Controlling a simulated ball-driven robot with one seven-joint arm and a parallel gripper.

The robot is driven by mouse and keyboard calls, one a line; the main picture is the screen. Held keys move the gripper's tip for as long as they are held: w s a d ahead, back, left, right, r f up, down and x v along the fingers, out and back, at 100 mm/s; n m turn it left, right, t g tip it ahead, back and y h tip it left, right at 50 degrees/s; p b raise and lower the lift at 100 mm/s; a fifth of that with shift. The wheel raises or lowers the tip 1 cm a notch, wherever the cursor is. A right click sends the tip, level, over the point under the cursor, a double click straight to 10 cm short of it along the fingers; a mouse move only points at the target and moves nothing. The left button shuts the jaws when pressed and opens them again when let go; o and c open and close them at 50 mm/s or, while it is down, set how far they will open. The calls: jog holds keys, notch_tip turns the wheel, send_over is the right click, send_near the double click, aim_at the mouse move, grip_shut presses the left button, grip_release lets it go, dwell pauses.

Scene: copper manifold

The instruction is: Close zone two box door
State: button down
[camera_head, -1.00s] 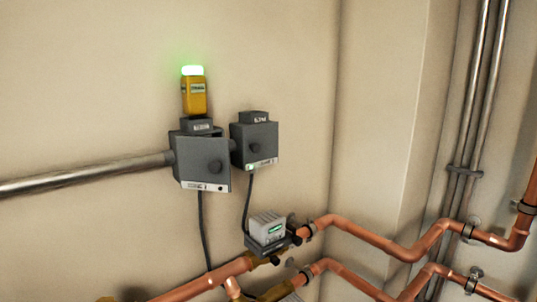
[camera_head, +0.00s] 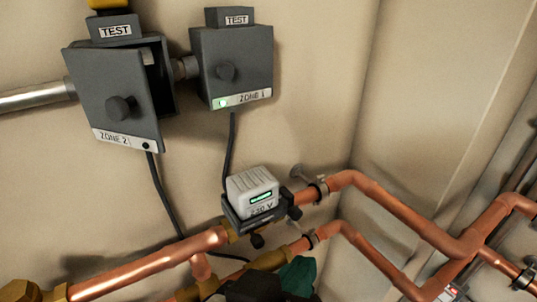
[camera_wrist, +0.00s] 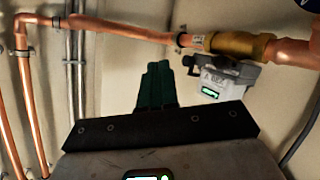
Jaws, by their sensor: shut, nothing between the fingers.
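The zone two box (camera_head: 165,85) hangs on the wall at the upper left of the head view. Its grey door (camera_head: 113,100), with a round knob and a ZONE 2 label, stands partly open, with a dark gap along its right side. My gripper (camera_head: 298,275) is at the bottom of the head view, well below and to the right of the box and apart from it. Its green fingers also show in the wrist view (camera_wrist: 157,85), shut together and empty. The box is not in the wrist view.
The zone one box (camera_head: 232,62) is shut, right of the zone two box. A white and grey actuator (camera_head: 252,192) sits on the copper pipe (camera_head: 150,262) between my gripper and the boxes. Black cables hang from both boxes. More copper pipes (camera_head: 400,225) run at the right.

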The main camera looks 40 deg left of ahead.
jog(key=s+a+r+t+y, duration=0.1)
jog(key=s+a+r+y, duration=0.3)
jog(key=s+r, duration=0.55)
jog(key=m+t+y, duration=0.1)
jog(key=y, duration=0.1)
send_near(115, 112)
jog(key=p+x, duration=0.2)
jog(key=x, duration=0.5)
jog(key=shift+s+p, duration=0.1)
jog(key=shift+p, duration=0.3)
